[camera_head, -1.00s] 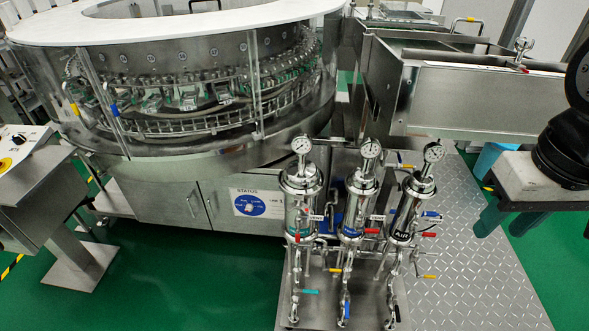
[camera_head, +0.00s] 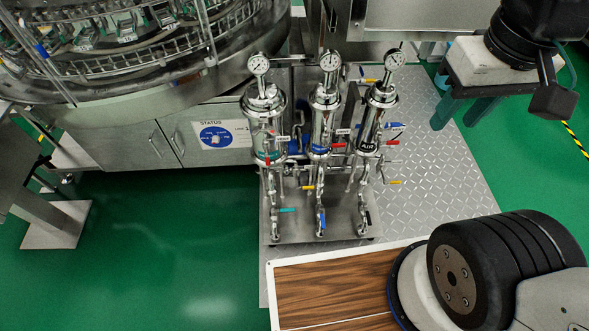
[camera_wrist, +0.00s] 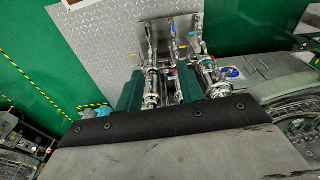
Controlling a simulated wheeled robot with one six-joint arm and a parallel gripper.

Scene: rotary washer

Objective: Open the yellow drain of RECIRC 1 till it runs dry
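Three steel filter housings with round gauges stand on a steel skid, centre of the head view: a teal-labelled left one (camera_head: 266,125), a blue-labelled middle one (camera_head: 322,115) and one marked AIR (camera_head: 371,120). I cannot read which is RECIRC 1. A yellow handle (camera_head: 306,187) sits low between the left and middle columns; another yellow handle (camera_head: 395,182) is at the AIR column. My gripper (camera_head: 454,126) is open and empty, right of the housings and apart from them. In the wrist view, its green fingers (camera_wrist: 160,72) are apart, with the housings showing between and beyond them.
A metal tank (camera_head: 420,18) is behind. Teal (camera_head: 288,210) and blue handles hang low on the skid. Green floor (camera_head: 150,240) is clear at the front left.

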